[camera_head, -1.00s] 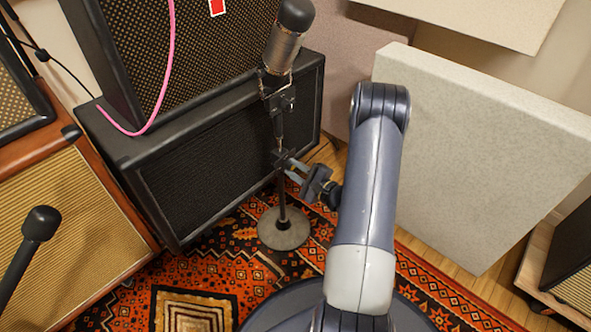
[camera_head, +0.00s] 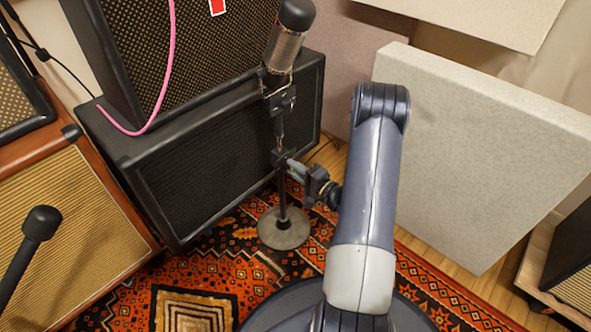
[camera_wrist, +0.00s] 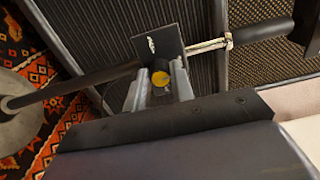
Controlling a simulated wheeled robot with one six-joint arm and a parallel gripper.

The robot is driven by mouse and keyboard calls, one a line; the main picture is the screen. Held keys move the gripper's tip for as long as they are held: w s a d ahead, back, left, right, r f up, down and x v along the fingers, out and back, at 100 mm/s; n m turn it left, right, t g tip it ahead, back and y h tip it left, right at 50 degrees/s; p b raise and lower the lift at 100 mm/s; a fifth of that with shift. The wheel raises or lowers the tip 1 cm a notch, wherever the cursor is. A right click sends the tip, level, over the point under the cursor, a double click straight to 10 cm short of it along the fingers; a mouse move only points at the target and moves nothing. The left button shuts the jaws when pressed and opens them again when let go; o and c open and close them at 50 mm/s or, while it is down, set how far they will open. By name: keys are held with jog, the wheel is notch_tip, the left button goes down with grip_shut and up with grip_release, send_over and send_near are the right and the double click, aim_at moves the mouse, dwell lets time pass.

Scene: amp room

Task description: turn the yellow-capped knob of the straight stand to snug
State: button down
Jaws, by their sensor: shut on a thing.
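The straight stand (camera_head: 283,190) stands upright on a round base (camera_head: 284,228) and carries a large microphone (camera_head: 287,40) at its top. In the wrist view its pole (camera_wrist: 75,86) runs across the left side. The yellow-capped knob (camera_wrist: 160,79) sits between the two fingers of my gripper (camera_wrist: 159,84), which is shut on it. In the head view my gripper (camera_head: 291,167) meets the stand from the right, at the clutch below the microphone mount. The knob itself is hidden there by the fingers.
Black speaker cabinets (camera_head: 228,150) stand close behind the stand. A pale panel (camera_head: 480,150) stands to the right of my arm. A second microphone (camera_head: 40,224) is at the lower left. A patterned rug (camera_head: 200,275) covers the floor, and a pink cable (camera_head: 165,80) hangs over the cabinets.

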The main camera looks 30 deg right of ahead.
dwell(0.3)
jog(key=c, duration=1.2)
grip_release()
jog(key=p+v, duration=0.3)
jog(key=v, duration=0.8)
jog(key=shift+w+a, duration=0.1)
jog(key=b+x, duration=0.3)
jog(key=x, duration=0.7)
jog(key=shift+w, duration=0.35)
jog(key=shift+s, duration=0.15)
